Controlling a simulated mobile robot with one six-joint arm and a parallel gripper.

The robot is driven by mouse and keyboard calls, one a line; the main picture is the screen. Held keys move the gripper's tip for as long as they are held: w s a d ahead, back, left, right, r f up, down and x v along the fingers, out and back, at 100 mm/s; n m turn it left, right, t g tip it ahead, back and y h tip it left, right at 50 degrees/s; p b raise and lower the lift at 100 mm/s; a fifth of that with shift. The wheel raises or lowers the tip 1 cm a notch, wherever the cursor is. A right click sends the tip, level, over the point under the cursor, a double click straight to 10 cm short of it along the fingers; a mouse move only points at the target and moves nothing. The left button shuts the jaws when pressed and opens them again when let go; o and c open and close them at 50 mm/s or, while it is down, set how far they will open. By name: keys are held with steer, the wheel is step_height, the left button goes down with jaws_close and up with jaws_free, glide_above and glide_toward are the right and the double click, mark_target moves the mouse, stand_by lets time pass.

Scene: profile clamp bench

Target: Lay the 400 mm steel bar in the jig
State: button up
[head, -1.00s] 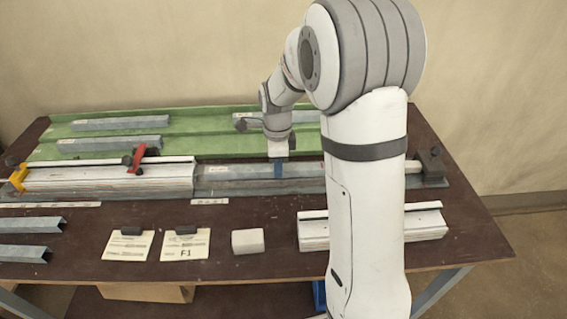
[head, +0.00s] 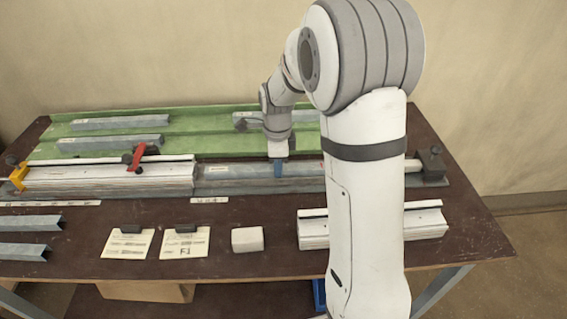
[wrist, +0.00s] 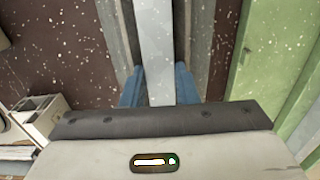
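The jig (head: 110,178) runs along the middle of the bench, with a red clamp (head: 136,157) and a yellow piece (head: 18,177) at its left. A grey steel bar (head: 235,171) lies along the jig's right section; its length cannot be read. My gripper (head: 278,170) is over this bar, pointing down. In the wrist view, the bar (wrist: 157,50) passes between the two blue fingers (wrist: 160,88), which appear to press on both its sides. My arm hides part of the bar's right side. Whether it rests fully on the jig cannot be told.
A green tray (head: 200,146) behind holds several grey bars. Two more profiles (head: 25,252) lie at the front left. Two cards (head: 186,243), a pale block (head: 248,239) and a white rail block (head: 425,224) stand in front. A dark end block (head: 431,164) is at the right.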

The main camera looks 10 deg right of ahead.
steer(key=shift+o, duration=0.4)
step_height(320, 180, up, 11)
steer(key=p, duration=0.1)
steer(key=shift+r, duration=0.2)
steer(key=s+d+n+t, duration=0.1)
steer(key=s+n+t, duration=0.1)
steer(key=s+n, duration=1.8)
steer(key=s, duration=0.2)
steer(key=shift+s+d, duration=0.2)
steer(key=shift+s, duration=0.2)
steer(key=shift+r+p, duration=0.7)
steer(key=shift+p, duration=0.1)
steer(key=shift+w, duration=0.1)
